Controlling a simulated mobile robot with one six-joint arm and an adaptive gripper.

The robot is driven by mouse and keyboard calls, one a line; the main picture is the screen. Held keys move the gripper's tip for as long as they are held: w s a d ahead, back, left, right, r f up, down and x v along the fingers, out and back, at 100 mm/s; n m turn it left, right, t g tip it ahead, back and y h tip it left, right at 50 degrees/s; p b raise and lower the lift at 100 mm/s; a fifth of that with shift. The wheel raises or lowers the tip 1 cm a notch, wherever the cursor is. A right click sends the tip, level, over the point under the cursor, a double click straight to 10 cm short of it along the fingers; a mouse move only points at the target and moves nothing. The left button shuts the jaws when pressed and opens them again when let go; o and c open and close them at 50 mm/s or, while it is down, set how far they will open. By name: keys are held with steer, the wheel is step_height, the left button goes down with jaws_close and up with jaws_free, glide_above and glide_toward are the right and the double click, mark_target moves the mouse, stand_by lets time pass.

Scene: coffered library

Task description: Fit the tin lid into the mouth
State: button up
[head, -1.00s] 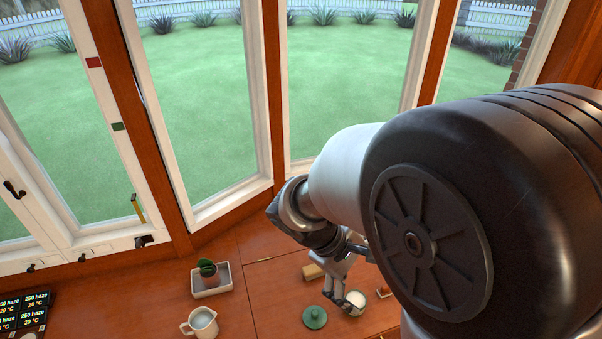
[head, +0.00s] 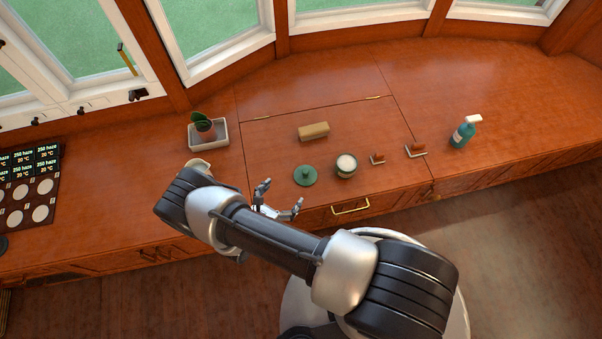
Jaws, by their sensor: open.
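The green round tin lid (head: 305,177) with a small knob lies flat on the wooden worktop in the head view. The tin (head: 346,171) stands upright just right of the lid, apart from it. A pale round area shows at its top; I cannot tell whether that is its mouth or its contents. My gripper (head: 281,195) is open and empty, its fingers spread, at the worktop's front edge to the lower left of the lid. It appears apart from both lid and tin.
A tan block (head: 313,131) lies behind the lid. Two small brown-and-white pieces (head: 377,159) (head: 415,150) and a teal spray bottle (head: 465,133) stand to the right. A potted plant sits in a white tray (head: 222,139) at left. A jug (head: 198,166) is partly hidden by my arm.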

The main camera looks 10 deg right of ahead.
mark_target(304, 174)
steer(key=shift+n+t+y, duration=0.3)
steer(key=shift+n+t, duration=0.1)
steer(key=shift+n, duration=0.2)
steer(key=b+x, duration=0.1)
steer(key=x, duration=0.3)
steer(key=f+b+x, duration=0.1)
steer(key=x, duration=0.3)
steer(key=s+f+b+x, duration=0.1)
steer(key=x, duration=0.3)
steer(key=shift+d+f, duration=0.1)
steer(key=shift+f, duration=0.2)
steer(key=b+x, duration=0.1)
steer(key=x, duration=0.1)
steer(key=b+x, duration=0.1)
steer(key=x, duration=0.1)
steer(key=shift+w+d+f+b, duration=0.1)
steer(key=shift+w+f+b, duration=0.05)
steer(key=shift+f+b, duration=0.15)
steer(key=shift+w+d+f, duration=0.1)
steer(key=shift+w+d, duration=0.15)
steer(key=shift+w, duration=0.05)
steer(key=shift+c, duration=0.6)
steer(key=c, duration=0.8)
steer(key=shift+c, duration=0.2)
